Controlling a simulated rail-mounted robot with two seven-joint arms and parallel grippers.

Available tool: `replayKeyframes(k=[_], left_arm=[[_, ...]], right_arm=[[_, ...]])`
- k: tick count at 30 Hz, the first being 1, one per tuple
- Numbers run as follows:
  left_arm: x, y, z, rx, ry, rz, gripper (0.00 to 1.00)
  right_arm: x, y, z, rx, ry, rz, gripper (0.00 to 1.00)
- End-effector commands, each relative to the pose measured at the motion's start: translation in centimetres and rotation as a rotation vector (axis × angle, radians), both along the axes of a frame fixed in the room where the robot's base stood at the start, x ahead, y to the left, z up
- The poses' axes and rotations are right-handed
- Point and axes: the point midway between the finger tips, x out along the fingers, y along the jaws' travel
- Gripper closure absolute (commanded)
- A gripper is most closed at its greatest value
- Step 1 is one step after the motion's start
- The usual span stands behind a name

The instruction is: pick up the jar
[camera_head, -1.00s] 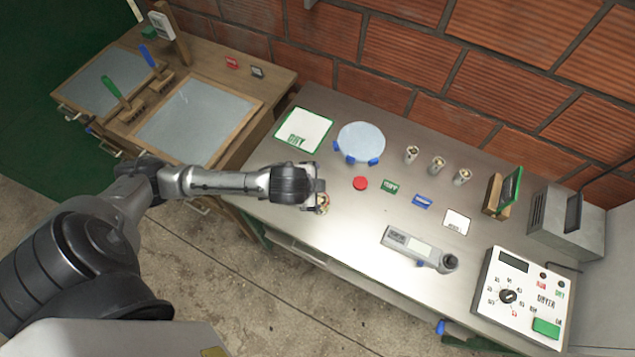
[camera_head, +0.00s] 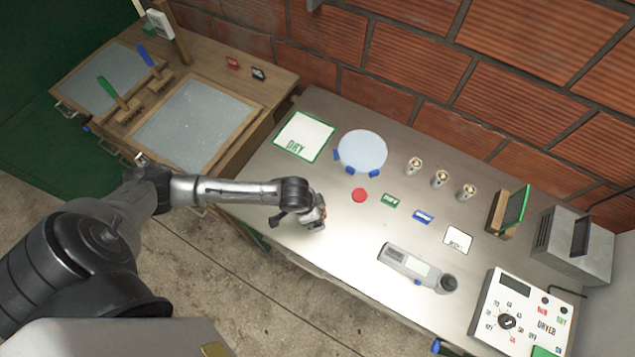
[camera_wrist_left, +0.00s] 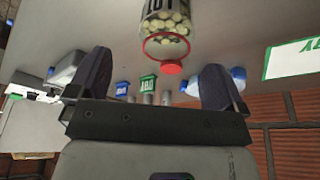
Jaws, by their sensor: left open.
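The jar (camera_wrist_left: 167,22) is clear, with a dark-and-white label and pale yellow-green beans inside. In the left wrist view it is at the top edge, cut off by the frame, beyond the fingertips and roughly between their lines. My left gripper (camera_wrist_left: 155,62) is open with nothing between its fingers. In the head view my left gripper (camera_head: 312,217) is at the front edge of the steel table, and it hides nearly all of the jar. Contact between fingers and jar does not show. My right gripper is not in view.
The steel table (camera_head: 330,265) holds a red disc (camera_head: 359,195), a round pale-blue tray (camera_head: 362,150), a white DRY mat (camera_head: 303,137), several small cups, a grey handheld meter (camera_head: 410,264) and a dryer control box (camera_head: 520,315). A brick wall stands behind.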

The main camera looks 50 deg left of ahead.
Motion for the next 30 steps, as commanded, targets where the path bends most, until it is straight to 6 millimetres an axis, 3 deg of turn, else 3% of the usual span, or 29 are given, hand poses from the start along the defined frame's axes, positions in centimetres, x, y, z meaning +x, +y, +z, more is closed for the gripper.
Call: replayKeyframes(k=[8, 19, 30], left_arm=[[0.4, -0.1, -1.3, 0.001, -0.001, -0.001, 0.03], [1.8, -0.3, -5.3, 0.001, -0.001, -0.001, 0.03], [1.9, -0.4, -5.8, 0.001, -0.002, -0.002, 0.05]], right_arm=[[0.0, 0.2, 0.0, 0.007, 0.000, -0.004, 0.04], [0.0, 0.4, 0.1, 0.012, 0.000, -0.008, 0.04], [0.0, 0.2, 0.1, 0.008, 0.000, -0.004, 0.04]])
